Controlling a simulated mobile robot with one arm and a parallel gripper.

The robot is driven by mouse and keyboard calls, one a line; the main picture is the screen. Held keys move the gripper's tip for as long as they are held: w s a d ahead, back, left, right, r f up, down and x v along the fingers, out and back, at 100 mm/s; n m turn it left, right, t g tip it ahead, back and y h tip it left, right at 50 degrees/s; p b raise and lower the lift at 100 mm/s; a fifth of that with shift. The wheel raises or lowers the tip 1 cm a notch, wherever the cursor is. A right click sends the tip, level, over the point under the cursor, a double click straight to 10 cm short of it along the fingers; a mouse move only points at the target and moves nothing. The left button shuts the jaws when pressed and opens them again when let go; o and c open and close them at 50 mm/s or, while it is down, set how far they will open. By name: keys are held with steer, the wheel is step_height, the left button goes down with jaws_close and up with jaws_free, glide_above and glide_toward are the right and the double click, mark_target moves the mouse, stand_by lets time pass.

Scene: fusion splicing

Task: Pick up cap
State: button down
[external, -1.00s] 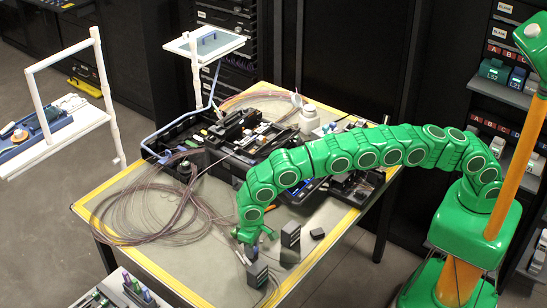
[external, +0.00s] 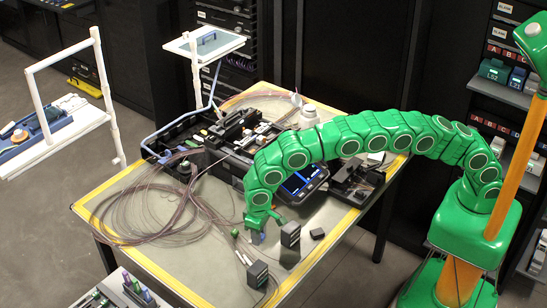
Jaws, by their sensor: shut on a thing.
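My gripper (external: 259,226) is over the front part of the table, pointing down. It is shut on a small bluish piece, the cap (external: 257,238), which shows just below the fingers. The cap is tiny in this view and partly hidden by the fingers. Whether it is clear of the table top is hard to tell. A small dark green piece (external: 235,233) stands on the table just left of my gripper.
A dark upright block (external: 290,235) stands close right of my gripper, and another dark block (external: 258,274) stands nearer the front edge. Loose fibre coils (external: 150,215) cover the table's left. The black splicing case (external: 225,140) and a lit screen (external: 302,180) lie behind.

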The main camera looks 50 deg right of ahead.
steer(key=s+d+r, duration=0.7)
steer(key=s+d, duration=0.1)
steer(key=shift+d, duration=0.2)
stand_by(0.5)
